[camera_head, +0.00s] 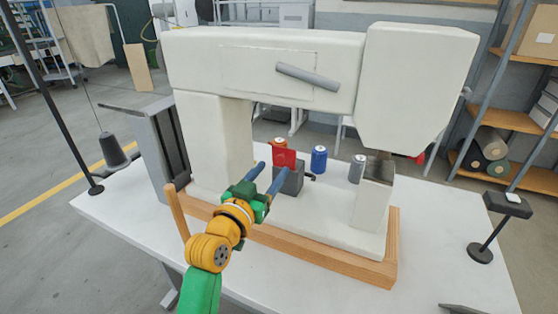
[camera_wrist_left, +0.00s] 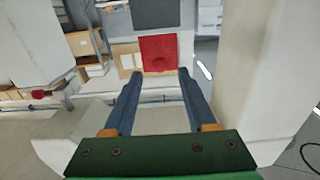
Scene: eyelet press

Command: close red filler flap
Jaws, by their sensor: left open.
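The red filler flap (camera_head: 285,158) stands upright on a small dark grey box (camera_head: 291,181) under the arm of the white press (camera_head: 262,65). My right gripper is not in view.
Orange (camera_head: 280,145), blue (camera_head: 319,159) and grey (camera_head: 357,168) canisters stand behind and right of the box. A wooden rim (camera_head: 320,257) edges the press base. A wooden handle (camera_head: 177,212) rises at left. A black stand (camera_head: 480,250) is at right. The white table's front is mostly clear.

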